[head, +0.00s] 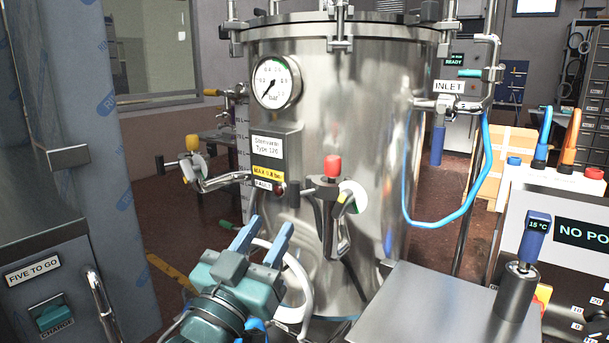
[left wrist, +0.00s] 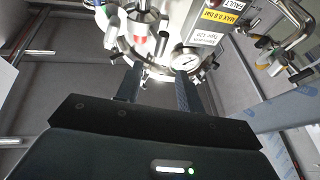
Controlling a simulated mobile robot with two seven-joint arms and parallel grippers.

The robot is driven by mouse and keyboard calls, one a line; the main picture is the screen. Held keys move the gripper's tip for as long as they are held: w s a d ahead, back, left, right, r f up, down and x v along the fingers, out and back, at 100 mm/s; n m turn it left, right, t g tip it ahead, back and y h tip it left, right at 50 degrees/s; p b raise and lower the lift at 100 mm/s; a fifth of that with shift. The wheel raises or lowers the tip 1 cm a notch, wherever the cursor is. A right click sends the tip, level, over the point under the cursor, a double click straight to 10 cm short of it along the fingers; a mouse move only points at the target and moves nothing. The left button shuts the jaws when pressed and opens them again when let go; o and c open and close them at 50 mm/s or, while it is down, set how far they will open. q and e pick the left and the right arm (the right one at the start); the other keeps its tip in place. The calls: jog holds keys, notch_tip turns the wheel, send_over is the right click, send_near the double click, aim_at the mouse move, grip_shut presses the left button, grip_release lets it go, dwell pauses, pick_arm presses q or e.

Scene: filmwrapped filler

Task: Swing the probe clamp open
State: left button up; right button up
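A red-capped fitting (head: 333,165) sits on the front of the steel tank, with a dark body, a white round disc (head: 353,196) and a bent metal pipe; I take this as the probe clamp, but cannot tell for certain. Its red part (left wrist: 140,39) also shows at the top of the left wrist view. I cannot tell whether the clamp is open. My left gripper (head: 268,222) is open and empty, below and left of the fitting, its fingers pointing up. Both fingers also show apart in the left wrist view (left wrist: 157,72). My right gripper is not in view.
The tank (head: 385,120) carries a pressure gauge (head: 276,82) and a yellow-capped fitting (head: 192,145) at its left. A white hose (head: 301,285) curves behind my left gripper. A blue hose (head: 440,222) hangs right.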

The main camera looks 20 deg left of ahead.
aim_at(292, 191)
pick_arm(q)
jog(key=p+x, duration=0.2)
jog(key=x, duration=1)
jog(key=shift+c, duration=0.2)
grip_shut()
